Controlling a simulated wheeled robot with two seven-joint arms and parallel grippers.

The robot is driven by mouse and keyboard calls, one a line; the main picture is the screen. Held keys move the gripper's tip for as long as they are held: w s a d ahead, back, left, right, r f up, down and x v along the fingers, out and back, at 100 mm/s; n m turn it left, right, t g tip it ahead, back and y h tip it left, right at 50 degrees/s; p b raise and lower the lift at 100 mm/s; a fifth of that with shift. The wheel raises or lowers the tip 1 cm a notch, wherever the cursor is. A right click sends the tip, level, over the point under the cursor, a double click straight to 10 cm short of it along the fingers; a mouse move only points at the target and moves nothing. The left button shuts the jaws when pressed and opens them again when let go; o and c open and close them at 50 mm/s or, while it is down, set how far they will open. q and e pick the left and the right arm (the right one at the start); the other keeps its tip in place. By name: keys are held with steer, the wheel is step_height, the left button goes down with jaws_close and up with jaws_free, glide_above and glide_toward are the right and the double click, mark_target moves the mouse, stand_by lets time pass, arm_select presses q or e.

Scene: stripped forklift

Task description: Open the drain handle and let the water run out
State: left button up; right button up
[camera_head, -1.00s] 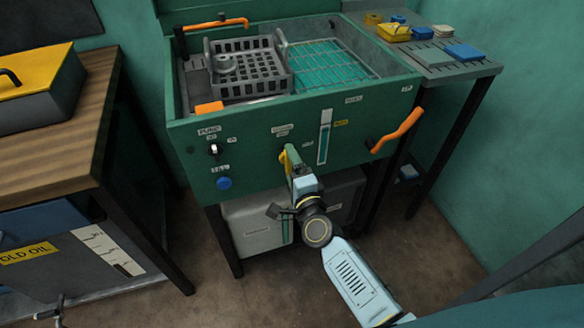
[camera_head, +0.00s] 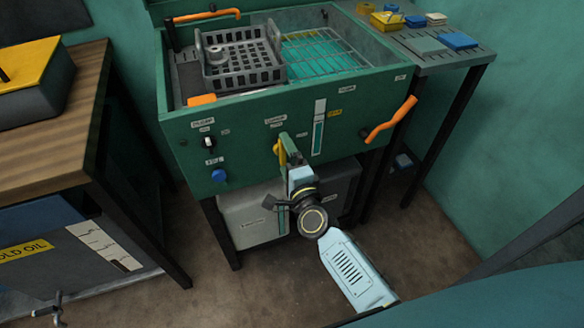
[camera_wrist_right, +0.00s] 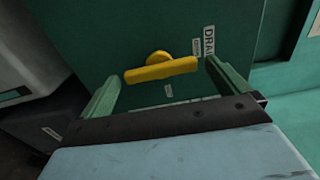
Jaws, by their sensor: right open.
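The green wash tank (camera_head: 240,150) has a yellow drain handle (camera_head: 278,152) low on its front panel. In the right wrist view the yellow handle (camera_wrist_right: 160,70) lies nearly level, beside a label partly reading DRAI. My right gripper (camera_head: 288,150) is at the front panel, right by the handle. In the right wrist view its two green fingers (camera_wrist_right: 163,76) are open, one on each side of the handle. Whether they touch it I cannot tell. Teal water (camera_head: 320,52) shows under the wire rack in the tank. My left gripper is not in view.
A grey container (camera_head: 250,215) stands below the tank. An orange lever (camera_head: 390,120) sticks out at the panel's right. A switch (camera_head: 208,142) and blue button (camera_head: 218,175) are at its left. A wooden bench (camera_head: 50,120) stands left, a side shelf (camera_head: 440,60) right.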

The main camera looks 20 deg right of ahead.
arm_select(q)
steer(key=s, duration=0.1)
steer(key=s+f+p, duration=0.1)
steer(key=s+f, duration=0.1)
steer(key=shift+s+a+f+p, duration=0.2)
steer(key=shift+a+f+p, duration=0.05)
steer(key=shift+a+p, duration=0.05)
arm_select(e)
steer(key=s, duration=1.3)
steer(key=shift+d, duration=0.25)
steer(key=shift+s, duration=0.1)
